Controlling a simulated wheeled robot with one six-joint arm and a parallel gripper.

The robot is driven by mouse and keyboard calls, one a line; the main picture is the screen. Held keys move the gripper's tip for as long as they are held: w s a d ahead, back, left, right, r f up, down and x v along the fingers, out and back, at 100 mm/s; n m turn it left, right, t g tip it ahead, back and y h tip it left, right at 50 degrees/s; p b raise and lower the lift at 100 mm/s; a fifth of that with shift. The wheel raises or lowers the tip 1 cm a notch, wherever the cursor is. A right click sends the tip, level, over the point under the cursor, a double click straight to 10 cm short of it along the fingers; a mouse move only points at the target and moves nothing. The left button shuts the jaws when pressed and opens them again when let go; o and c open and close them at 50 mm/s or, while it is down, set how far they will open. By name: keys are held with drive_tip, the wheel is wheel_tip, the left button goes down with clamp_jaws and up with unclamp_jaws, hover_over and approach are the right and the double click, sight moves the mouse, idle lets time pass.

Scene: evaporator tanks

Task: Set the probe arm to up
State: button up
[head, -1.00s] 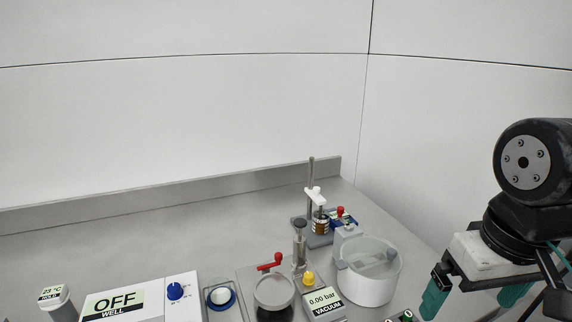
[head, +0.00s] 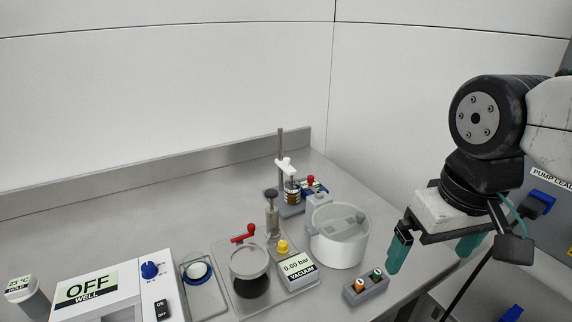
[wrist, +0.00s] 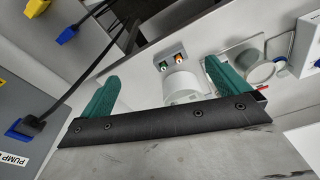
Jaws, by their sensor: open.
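A white arm (head: 285,165) sits on an upright grey rod (head: 281,145) at the back of the bench in the head view. It looks like the probe arm, with a small amber jar (head: 292,196) just below it. Whether it is up or down is hard to tell at this size. My gripper (head: 434,250) is open and empty, its green fingers pointing down. It is at the right edge of the bench, well to the right and in front of the rod. In the wrist view my gripper (wrist: 162,76) shows both fingers apart with nothing between them.
A white pot with a clear lid (head: 338,235) stands between my gripper and the rod. A button box (head: 365,288), a vacuum display (head: 297,268), a red-handled valve (head: 243,234) and a well heater (head: 90,290) line the front. The back left bench is clear.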

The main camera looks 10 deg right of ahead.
drive_tip(key=shift+c, duration=0.3)
drive_tip(key=c, duration=0.5)
drive_tip(key=shift+w+a+f, duration=0.1)
drive_tip(key=shift+a+f, duration=0.1)
drive_tip(key=shift+f, duration=0.1)
drive_tip(key=c, duration=0.5)
drive_tip(key=shift+n+g+h, duration=0.4)
drive_tip(key=shift+g+h, duration=0.2)
drive_tip(key=shift+g, duration=0.2)
drive_tip(key=w+a, duration=0.1)
drive_tip(key=w, duration=0.4)
drive_tip(key=w+a, duration=0.1)
drive_tip(key=w, duration=0.4)
drive_tip(key=w+a, duration=0.2)
drive_tip(key=w, duration=0.3)
drive_tip(key=shift+w, duration=0.15)
drive_tip(key=shift+c, duration=1.2)
drive_tip(key=m+t+h, duration=0.1)
drive_tip(key=m+t, duration=0.3)
drive_tip(key=m, duration=0.2)
approach(286, 160)
drive_tip(key=x, duration=0.8)
drive_tip(key=shift+w+d, duration=0.2)
drive_tip(key=shift+w, duration=0.15)
